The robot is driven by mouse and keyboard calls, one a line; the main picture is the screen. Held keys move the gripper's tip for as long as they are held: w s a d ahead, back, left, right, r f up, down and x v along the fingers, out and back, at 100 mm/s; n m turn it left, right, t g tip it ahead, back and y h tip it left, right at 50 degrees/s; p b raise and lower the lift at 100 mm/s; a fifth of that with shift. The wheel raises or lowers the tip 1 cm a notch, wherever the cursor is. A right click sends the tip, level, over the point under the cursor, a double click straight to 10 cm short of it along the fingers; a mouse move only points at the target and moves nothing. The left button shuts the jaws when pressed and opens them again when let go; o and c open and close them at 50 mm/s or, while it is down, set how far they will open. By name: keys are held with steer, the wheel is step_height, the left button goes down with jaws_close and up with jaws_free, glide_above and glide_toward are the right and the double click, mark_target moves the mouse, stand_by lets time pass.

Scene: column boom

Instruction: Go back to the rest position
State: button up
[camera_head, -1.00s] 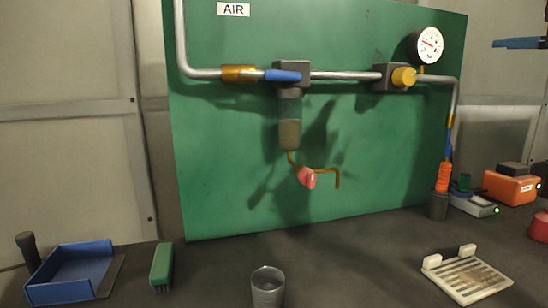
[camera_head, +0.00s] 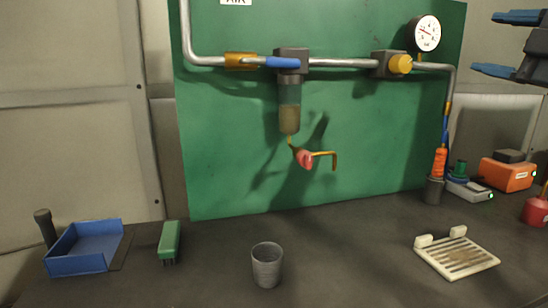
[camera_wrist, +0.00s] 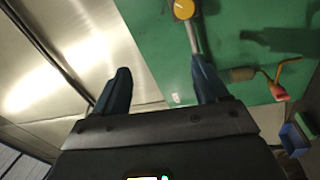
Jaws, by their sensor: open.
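My gripper (camera_head: 506,43) is at the top right edge of the head view, with its two blue fingers apart and nothing between them. In the wrist view my gripper (camera_wrist: 160,88) shows both fingers spread, with the wall panels and the edge of the green board behind them. It is in the air, to the right of the pressure gauge (camera_head: 425,33) in the head view, and touches nothing that I can see. Most of my arm is out of the head view.
The green board (camera_head: 380,130) carries pipes, a filter bowl (camera_head: 289,105), a red-handled drain valve (camera_head: 304,159) and a yellow knob (camera_head: 400,64). On the bench stand a grey cup (camera_head: 267,266), a blue tray (camera_head: 85,262), a green brush (camera_head: 169,240), a slatted rack (camera_head: 457,258) and an orange box (camera_head: 507,174).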

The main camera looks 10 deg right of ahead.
steer(key=s+a+f+m+h, duration=0.1)
steer(key=s+a+f+m, duration=0.3)
steer(key=f, duration=0.7)
steer(key=s+a+f+m+g+h, duration=0.15)
steer(key=a+f+m, duration=0.45)
steer(key=f, duration=0.6)
steer(key=s+a+f+m+h, duration=0.2)
steer(key=a+f+m, duration=0.35)
steer(key=f, duration=0.55)
steer(key=s+a+f+m+g, duration=0.1)
steer(key=s+a+f, duration=0.25)
steer(key=s, duration=0.35)
steer(key=s+a+f+m+g, duration=0.1)
steer(key=s+a+f, duration=0.2)
steer(key=s+f, duration=0.25)
steer(key=s+a+y, duration=0.1)
steer(key=s, duration=0.8)
steer(key=s+a+n+g+y, duration=0.1)
steer(key=s+y, duration=0.1)
steer(key=s, duration=0.8)
steer(key=shift+s+a+f, duration=0.2)
steer(key=shift+s+a, duration=0.05)
steer(key=shift+a, duration=0.05)
